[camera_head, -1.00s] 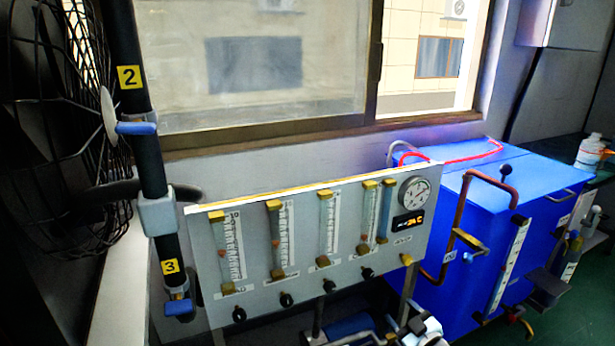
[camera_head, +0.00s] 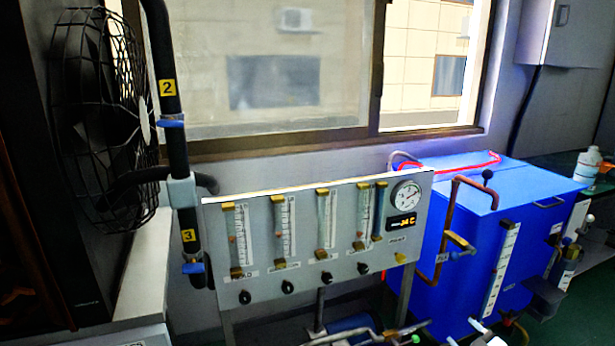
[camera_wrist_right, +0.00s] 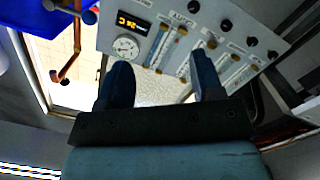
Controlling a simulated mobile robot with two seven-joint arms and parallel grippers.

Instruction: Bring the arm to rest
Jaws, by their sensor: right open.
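My right gripper (camera_wrist_right: 160,65) shows in the right wrist view with its two dark blue fingers spread apart and nothing between them. Beyond the fingers is the grey flowmeter panel (camera_wrist_right: 215,22), which appears upside down there with its round gauge (camera_wrist_right: 126,46). In the head view only small pale parts of my right gripper (camera_head: 466,333) show at the bottom edge, in front of the blue tank; the rest is cut off. My left gripper is in neither view.
The flowmeter panel (camera_head: 228,288) stands in the middle, with the blue tank (camera_head: 470,255) and its copper pipe (camera_head: 446,235) to its right. A black pipe (camera_head: 177,140) with valves and a caged fan (camera_head: 95,110) stand at left. A white bottle (camera_head: 587,165) is far right.

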